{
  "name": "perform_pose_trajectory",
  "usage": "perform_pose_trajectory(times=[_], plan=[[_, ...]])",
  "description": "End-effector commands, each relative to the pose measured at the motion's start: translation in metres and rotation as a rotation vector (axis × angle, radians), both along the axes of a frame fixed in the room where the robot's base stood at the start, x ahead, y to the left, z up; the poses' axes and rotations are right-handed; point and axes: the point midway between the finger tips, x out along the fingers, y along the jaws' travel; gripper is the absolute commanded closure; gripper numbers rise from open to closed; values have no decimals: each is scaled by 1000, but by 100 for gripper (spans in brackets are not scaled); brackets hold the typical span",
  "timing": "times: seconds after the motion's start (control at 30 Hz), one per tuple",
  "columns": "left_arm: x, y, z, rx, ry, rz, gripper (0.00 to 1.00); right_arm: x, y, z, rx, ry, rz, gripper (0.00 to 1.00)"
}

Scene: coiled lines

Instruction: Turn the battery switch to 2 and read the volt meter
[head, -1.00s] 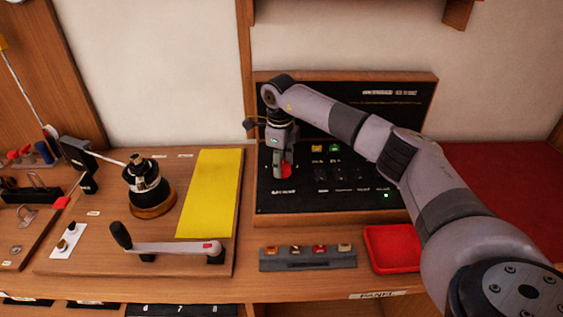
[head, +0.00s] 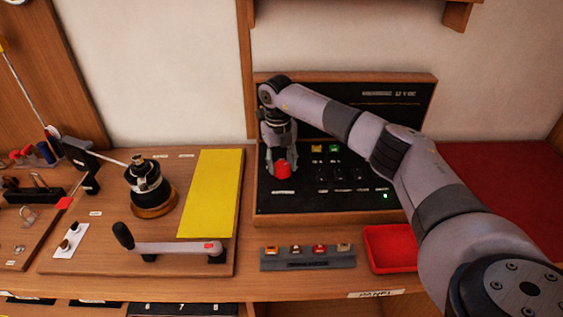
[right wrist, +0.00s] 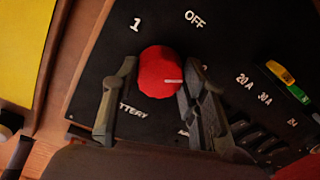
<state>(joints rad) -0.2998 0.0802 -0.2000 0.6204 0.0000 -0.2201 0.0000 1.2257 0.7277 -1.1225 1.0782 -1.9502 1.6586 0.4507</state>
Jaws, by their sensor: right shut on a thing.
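The red battery switch knob (head: 283,170) sits at the lower left of the black panel (head: 330,205). My right gripper (head: 281,172) is shut on it, and the right wrist view shows one finger on each side of the red knob (right wrist: 160,72). The knob's white pointer mark points right, toward the right finger. The labels 1 (right wrist: 135,25) and OFF (right wrist: 195,18) are readable above the knob. A mark beside the right finger is mostly hidden. Small panel lettering (head: 405,93) at the top right is too blurred to read as a voltage. My left gripper is out of view.
Yellow and green pieces (head: 325,148) and several dark switches sit right of the knob. A green light (head: 385,196) is lit. A red tray (head: 390,247) and grey fuse strip (head: 307,259) stand in front. A winch (head: 150,190) is at left.

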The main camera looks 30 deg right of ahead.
Motion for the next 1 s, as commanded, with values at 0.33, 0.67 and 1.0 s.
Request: perform_pose_trajectory(times=[0.33,0.67,1.0], plan=[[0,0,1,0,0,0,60,1,-1,1,-1,-3,-67,88],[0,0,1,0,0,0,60,1,-1,1,-1,-3,-69,88],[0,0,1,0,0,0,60,0,0,1,0,-1,-67,40]])
